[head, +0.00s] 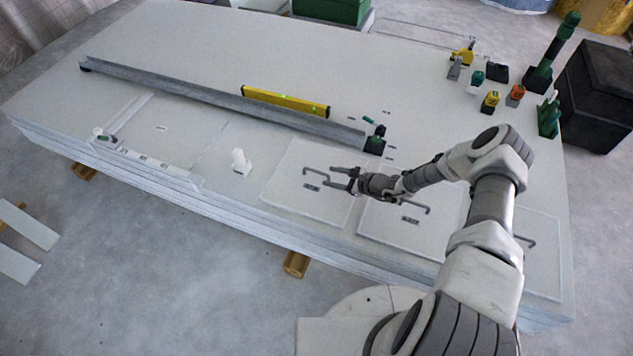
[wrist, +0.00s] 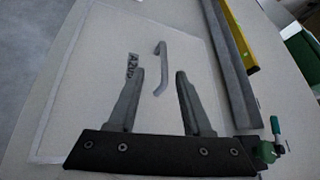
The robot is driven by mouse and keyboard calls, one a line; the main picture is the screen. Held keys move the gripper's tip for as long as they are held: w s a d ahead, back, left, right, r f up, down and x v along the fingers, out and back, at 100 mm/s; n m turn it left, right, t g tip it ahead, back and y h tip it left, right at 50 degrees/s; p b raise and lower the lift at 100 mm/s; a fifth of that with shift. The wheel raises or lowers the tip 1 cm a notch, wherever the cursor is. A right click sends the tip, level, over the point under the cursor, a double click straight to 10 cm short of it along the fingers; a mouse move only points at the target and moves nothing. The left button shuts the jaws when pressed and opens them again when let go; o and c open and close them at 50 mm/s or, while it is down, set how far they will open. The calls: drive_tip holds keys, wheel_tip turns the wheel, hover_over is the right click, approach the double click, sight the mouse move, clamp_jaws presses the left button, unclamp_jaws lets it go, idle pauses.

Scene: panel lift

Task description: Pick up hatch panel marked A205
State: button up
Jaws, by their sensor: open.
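A white square hatch panel (head: 289,197) lies flat on the stacked boards. In the wrist view this panel (wrist: 87,100) carries a dark label (wrist: 132,66) that reads A20 and a last character I cannot make out clearly. Its grey bar handle (wrist: 161,68) stands beside the label. My gripper (head: 344,177) is above the right part of this panel, its fingers pointing left toward the handle. In the wrist view my gripper (wrist: 160,76) is open, with the handle showing between and beyond the fingertips. I cannot tell the gap to the handle.
A second labelled panel (head: 389,228) lies right of it, and another (head: 540,262) is partly behind my arm. A grey rail (head: 220,98) with a yellow level (head: 285,101) lies behind. A small white bottle-like object (head: 241,162) stands left. Tools crowd the back right.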

sight(321, 174)
drive_tip(key=shift+w+b+x, duration=0.25)
drive_tip(key=shift+b+x, duration=1.3)
drive_tip(key=shift+x, duration=1.4)
drive_tip(key=shift+d+r, duration=0.1)
drive_tip(key=shift+d, duration=0.1)
clamp_jaws()
drive_tip(key=shift+r, duration=0.15)
